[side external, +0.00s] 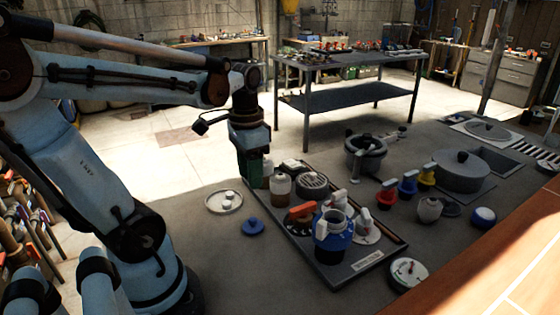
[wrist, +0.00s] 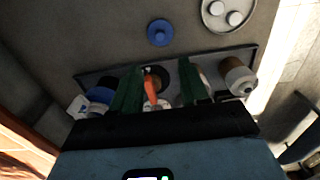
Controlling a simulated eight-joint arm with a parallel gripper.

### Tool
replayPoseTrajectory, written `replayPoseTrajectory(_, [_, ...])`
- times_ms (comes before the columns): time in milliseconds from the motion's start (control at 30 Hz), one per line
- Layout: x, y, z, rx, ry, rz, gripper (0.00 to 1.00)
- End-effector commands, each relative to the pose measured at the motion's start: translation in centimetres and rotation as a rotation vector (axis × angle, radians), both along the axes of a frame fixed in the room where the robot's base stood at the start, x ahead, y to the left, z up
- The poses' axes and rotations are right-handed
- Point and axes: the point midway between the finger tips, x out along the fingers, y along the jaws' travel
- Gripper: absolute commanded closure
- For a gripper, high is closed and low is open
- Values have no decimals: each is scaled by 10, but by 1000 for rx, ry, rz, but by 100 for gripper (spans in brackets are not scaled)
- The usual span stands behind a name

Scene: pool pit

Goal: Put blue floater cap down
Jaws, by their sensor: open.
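The blue floater cap (side external: 253,227), a small blue disc with a knob on top, lies flat on the grey floor just left of the dark tray (side external: 338,283). In the wrist view the cap (wrist: 160,33) is at the top middle, beyond the tray's edge, with nothing touching it. My gripper (side external: 255,168) has green fingers pointing down over the far left end of the tray. In the wrist view my gripper (wrist: 160,82) has its fingers apart, with no object held between them. The cap is clear of the fingers.
A pale round dish (side external: 224,203) with white tablets lies left of the tray. The tray holds a blue jug (side external: 332,240), an orange-handled item (side external: 301,213) and amber jars (side external: 280,186). Bare floor surrounds the blue cap.

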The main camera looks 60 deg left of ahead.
Motion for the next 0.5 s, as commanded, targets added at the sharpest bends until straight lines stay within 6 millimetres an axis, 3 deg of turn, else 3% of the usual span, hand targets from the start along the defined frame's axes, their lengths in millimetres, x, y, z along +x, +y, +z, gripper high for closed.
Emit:
replayPoseTrajectory(167, [17,-33,-4,52,-166,-13,55])
replayPoseTrajectory(400, [42,-95,-5,33,-502,-10,55])
replayPoseTrajectory(500, [46,-109,-3,8,-579,-6,55])
